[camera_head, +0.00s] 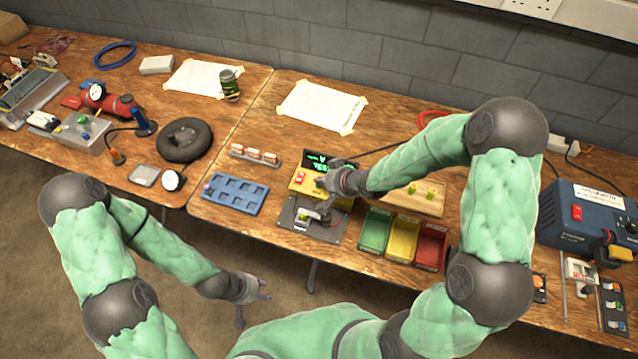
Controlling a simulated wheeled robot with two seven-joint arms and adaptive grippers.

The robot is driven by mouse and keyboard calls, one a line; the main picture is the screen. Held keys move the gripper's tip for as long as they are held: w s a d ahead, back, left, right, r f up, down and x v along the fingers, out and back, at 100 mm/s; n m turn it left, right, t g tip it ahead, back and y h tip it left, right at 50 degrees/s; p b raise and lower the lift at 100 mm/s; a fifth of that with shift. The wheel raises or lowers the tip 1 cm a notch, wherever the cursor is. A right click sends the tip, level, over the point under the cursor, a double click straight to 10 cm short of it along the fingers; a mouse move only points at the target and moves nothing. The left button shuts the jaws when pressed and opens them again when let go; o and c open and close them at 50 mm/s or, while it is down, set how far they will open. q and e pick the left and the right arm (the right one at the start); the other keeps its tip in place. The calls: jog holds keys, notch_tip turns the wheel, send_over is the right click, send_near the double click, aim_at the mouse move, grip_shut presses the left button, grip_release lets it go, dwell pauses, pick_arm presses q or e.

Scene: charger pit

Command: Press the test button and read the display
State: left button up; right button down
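The tester (307,183) has a yellow front panel and stands on the right workbench in the head view. Its black display (316,158) shows green characters; the top line looks like "- V", and the lower line starts like "TE" and is partly hidden. A red button (300,176) is on the yellow panel's left part. My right gripper (320,188) is over the tester's front, just right of the red button, and covers part of the panel; I cannot tell whether it touches. Its fingers are too small to judge. My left gripper (253,297) is open and empty, low in front of the bench.
A grey fixture plate (325,232) lies in front of the tester. Green (375,229), yellow (404,239) and red (431,246) bins stand to its right. A blue tray (236,194) and a small rack (255,156) are to its left. A blue power unit (575,214) stands far right.

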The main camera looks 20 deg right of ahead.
jog(key=shift+r+p, duration=0.75)
jog(key=shift+p, duration=0.1)
notch_tip(320, 180, up, 5)
jog(key=p, duration=0.5)
dwell(0.7)
